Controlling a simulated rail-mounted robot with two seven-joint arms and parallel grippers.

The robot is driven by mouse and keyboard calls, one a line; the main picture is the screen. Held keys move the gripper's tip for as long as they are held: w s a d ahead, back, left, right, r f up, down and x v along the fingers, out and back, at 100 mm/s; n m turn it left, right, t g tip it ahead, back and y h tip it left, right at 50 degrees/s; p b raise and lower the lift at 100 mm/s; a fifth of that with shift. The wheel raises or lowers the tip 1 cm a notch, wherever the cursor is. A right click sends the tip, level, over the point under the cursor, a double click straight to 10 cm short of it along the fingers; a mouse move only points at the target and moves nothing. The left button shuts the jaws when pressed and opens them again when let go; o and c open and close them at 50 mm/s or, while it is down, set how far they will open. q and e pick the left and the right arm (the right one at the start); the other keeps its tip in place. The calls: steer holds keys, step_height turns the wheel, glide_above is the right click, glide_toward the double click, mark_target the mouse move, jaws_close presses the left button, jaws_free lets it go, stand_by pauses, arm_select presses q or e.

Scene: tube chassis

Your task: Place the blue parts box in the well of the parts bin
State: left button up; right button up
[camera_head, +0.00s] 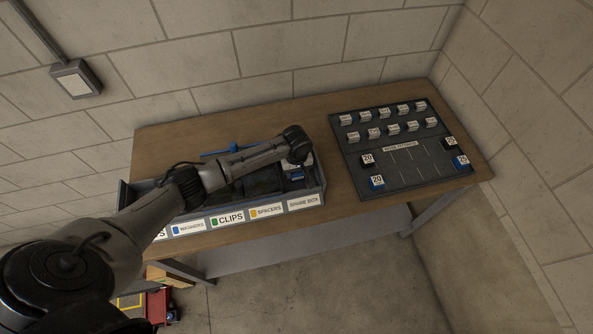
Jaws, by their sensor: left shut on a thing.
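The parts bin (325,186) is a long grey tray on the table, with front labels that include washers, clips, spacers and spare box. My left arm reaches across it from the left. My left gripper (299,164) points down at the bin's right end, above the spare box compartment. It is shut on the blue parts box (297,177), of which only a small blue part shows below the wrist. Whether the box touches the well floor cannot be told. My arm hides much of the bin's inside. My right gripper is out of view.
A dark board (405,157) lies on the table to the right, with several small labelled blocks in rows. A blue item (234,148) shows behind the bin. Bare wooden tabletop (333,180) separates bin and board. A red object (157,302) is on the floor at lower left.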

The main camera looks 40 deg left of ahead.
arm_select(q)
steer(key=shift+f, duration=0.2)
steer(key=shift+f, duration=0.2)
steer(key=o, duration=1)
steer(key=shift+c, duration=0.2)
